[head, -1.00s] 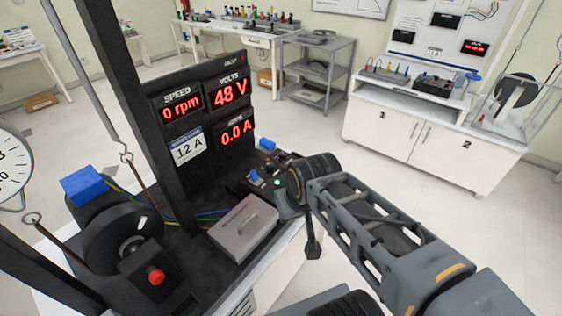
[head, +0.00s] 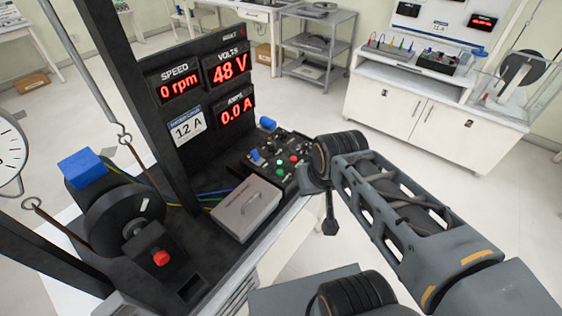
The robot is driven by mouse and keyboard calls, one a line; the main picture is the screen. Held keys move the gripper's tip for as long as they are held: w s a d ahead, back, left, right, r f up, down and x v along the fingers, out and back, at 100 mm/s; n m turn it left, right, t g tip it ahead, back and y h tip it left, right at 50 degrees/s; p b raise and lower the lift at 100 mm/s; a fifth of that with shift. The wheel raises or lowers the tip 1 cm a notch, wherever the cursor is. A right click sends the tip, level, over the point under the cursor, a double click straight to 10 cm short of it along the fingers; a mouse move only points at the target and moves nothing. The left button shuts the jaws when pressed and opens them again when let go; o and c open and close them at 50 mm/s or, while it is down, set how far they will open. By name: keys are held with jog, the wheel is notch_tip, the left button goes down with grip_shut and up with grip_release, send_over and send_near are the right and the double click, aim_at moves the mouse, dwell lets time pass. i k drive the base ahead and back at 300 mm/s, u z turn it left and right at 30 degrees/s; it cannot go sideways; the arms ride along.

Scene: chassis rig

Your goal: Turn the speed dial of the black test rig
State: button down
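The black test rig (head: 165,215) stands at the left and centre, with a black control panel (head: 282,158) at its right end. The panel carries small red, green and white controls and blue parts; I cannot make out which one is the speed dial. The speed display (head: 178,85) reads 0 rpm, the volts display (head: 228,68) 48 V and the amps display (head: 236,109) 0.0 A.
A motor with a black wheel (head: 125,215) and red button (head: 161,257) is at left. A white cabinet (head: 425,130) and a grey shelf (head: 315,50) stand behind, with open floor between.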

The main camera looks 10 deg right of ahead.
aim_at(306, 146)
jog(key=k, duration=1.1)
jog(key=z, duration=0.8)
jog(key=i, duration=1.05)
jog(key=u, duration=0.75)
jog(key=i, duration=0.5)
jog(key=u, duration=0.5)
